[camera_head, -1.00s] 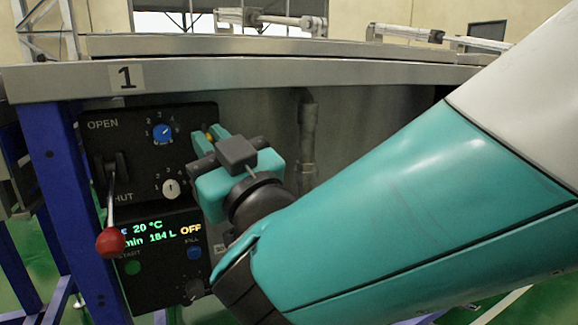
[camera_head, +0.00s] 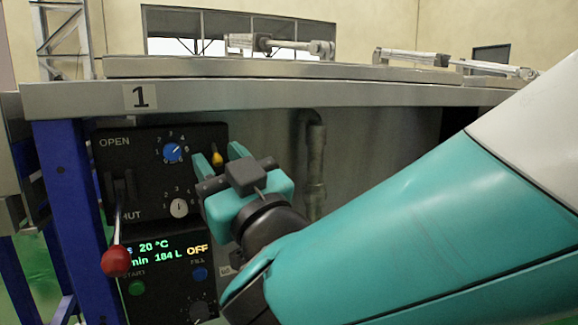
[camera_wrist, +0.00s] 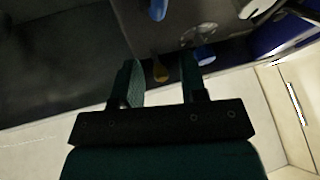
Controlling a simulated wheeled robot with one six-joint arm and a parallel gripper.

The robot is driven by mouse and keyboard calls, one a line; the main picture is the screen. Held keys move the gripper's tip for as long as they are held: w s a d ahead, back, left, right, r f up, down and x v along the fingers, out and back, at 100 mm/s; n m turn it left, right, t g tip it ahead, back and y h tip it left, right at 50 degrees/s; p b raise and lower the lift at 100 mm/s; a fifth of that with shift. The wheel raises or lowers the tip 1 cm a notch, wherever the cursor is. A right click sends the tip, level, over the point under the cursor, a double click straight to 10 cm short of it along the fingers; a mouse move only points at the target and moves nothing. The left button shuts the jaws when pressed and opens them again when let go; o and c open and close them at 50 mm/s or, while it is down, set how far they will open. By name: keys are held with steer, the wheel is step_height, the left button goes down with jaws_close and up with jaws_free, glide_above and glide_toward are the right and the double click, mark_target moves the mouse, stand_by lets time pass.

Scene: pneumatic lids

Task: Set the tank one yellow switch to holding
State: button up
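The yellow switch (camera_head: 217,159) sits at the right edge of tank one's black upper panel. My gripper (camera_head: 220,157) is open in front of it, with one finger on each side of the switch and gaps between.
Blue (camera_head: 172,152) and white (camera_head: 179,208) knobs sit left of the switch. A red-balled lever (camera_head: 116,261) hangs at the panel's left. Below is a display (camera_head: 160,252) reading 20 °C, 184 L, OFF. The steel tank rim (camera_head: 300,95) runs above; a pipe (camera_head: 316,160) stands right.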

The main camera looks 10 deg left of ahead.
steer(key=b+v, duration=1.4)
steer(key=v, duration=0.3)
steer(key=shift+d, duration=0.2)
